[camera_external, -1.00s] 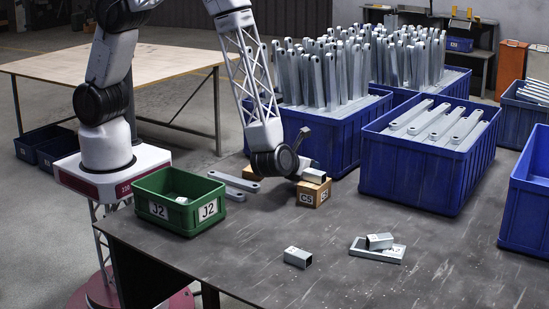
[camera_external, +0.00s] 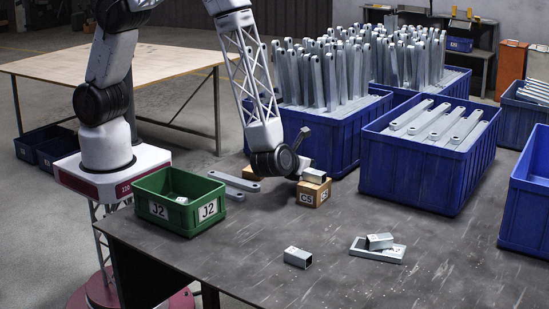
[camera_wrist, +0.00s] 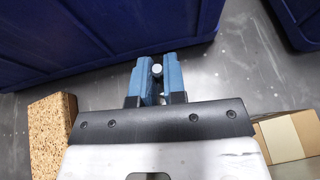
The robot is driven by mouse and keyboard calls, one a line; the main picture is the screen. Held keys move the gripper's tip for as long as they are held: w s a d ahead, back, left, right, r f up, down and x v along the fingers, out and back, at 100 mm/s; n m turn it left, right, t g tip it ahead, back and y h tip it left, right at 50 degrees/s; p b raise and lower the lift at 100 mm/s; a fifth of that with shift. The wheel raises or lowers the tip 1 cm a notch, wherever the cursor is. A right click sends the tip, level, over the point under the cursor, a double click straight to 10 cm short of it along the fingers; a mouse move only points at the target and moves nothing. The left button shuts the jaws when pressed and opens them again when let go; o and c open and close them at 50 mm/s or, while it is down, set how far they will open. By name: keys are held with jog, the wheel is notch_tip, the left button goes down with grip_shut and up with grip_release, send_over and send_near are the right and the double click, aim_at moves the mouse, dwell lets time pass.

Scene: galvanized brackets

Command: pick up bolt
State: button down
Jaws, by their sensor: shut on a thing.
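My gripper (camera_wrist: 157,84) shows in the wrist view with its two blue fingers close together. A small bolt with a round, pale grey head (camera_wrist: 157,71) sits between the fingertips, and the fingers are shut on it. The rest of the bolt is hidden between the fingers. The grey tabletop (camera_wrist: 100,90) shows around the fingers. In the external view, my wrist is low over the table behind a small cardboard box (camera_external: 310,194), and the fingers and bolt are hidden there.
A blue bin (camera_wrist: 60,40) stands just ahead of the fingers. A cork-like block (camera_wrist: 48,135) is at left and a cardboard box (camera_wrist: 287,137) at right. A green J2 bin (camera_external: 172,213) stands at the table's left. Metal brackets (camera_external: 298,257) lie on the open front area.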

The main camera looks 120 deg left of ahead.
jog(key=shift+r, duration=0.15)
jog(key=shift+r, duration=1)
jog(key=shift+s+d+r, duration=0.15)
jog(key=shift+s+r, duration=0.25)
jog(key=shift+r, duration=0.3)
jog(key=s+d, duration=0.1)
jog(key=s, duration=0.3)
jog(key=s+d+r, duration=0.1)
jog(key=s+d, duration=0.1)
jog(key=s, duration=0.3)
jog(key=s+d, duration=0.2)
jog(key=s, duration=0.3)
jog(key=shift+d+r, duration=0.15)
jog(key=shift+d, duration=0.05)
jog(key=shift+s, duration=0.2)
